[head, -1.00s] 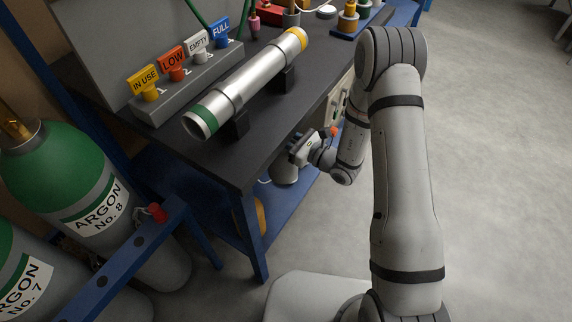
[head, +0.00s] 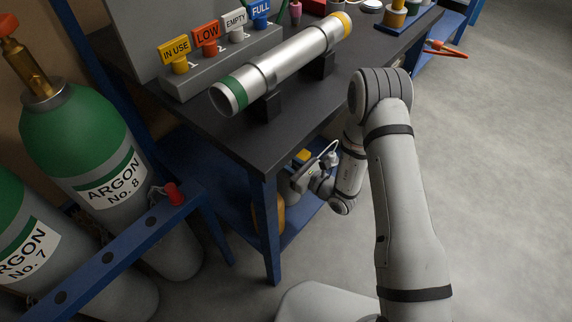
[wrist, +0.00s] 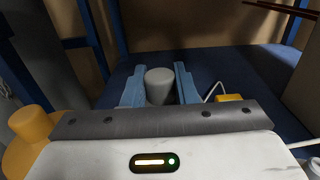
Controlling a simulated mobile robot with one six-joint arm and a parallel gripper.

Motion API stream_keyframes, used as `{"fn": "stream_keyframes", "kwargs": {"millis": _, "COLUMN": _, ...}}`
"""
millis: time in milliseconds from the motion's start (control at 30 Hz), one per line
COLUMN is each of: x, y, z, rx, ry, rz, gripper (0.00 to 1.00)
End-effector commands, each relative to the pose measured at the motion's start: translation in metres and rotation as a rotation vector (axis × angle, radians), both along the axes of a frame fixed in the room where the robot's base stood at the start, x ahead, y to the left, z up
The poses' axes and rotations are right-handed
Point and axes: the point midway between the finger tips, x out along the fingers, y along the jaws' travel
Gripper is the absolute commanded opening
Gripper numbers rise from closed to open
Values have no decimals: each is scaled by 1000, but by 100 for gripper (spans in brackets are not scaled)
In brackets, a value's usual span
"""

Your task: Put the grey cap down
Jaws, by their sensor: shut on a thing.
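The grey cap (wrist: 159,88) is a pale, round-topped piece between the two blue fingers of my gripper (wrist: 158,72) in the wrist view. My gripper is shut on it, over the blue lower shelf (wrist: 225,72). Whether the cap touches the shelf I cannot tell. In the head view my gripper (head: 301,182) reaches in under the dark benchtop, beside the front blue leg, and I cannot make out the cap there.
A large yellow cap (wrist: 30,125) is close at the wrist view's lower left. A small yellow object (wrist: 230,98) lies to the right. The dark benchtop (head: 215,135) overhangs the shelf. Argon cylinders (head: 80,150) stand left; open floor (head: 500,170) lies right.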

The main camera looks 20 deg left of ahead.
Motion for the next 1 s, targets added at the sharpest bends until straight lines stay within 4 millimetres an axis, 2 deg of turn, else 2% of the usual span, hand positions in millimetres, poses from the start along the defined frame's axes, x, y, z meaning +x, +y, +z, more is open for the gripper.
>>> {"fn": "stream_keyframes", "kwargs": {"millis": 67, "x": 0, "y": 0, "z": -9, "rx": 2, "ry": -1, "rz": 0, "gripper": 0}}
{"fn": "stream_keyframes", "kwargs": {"millis": 400, "x": 0, "y": 1, "z": -12, "rx": 1, "ry": -2, "rz": 1, "gripper": 0}}
{"fn": "stream_keyframes", "kwargs": {"millis": 433, "x": 0, "y": 1, "z": -12, "rx": 0, "ry": 0, "rz": 1, "gripper": 27}}
{"fn": "stream_keyframes", "kwargs": {"millis": 600, "x": 0, "y": 1, "z": -11, "rx": 0, "ry": 0, "rz": 1, "gripper": 41}}
{"fn": "stream_keyframes", "kwargs": {"millis": 700, "x": 0, "y": 1, "z": -11, "rx": 0, "ry": 0, "rz": 2, "gripper": 47}}
{"fn": "stream_keyframes", "kwargs": {"millis": 1000, "x": -1, "y": 1, "z": -7, "rx": 0, "ry": 0, "rz": 2, "gripper": 47}}
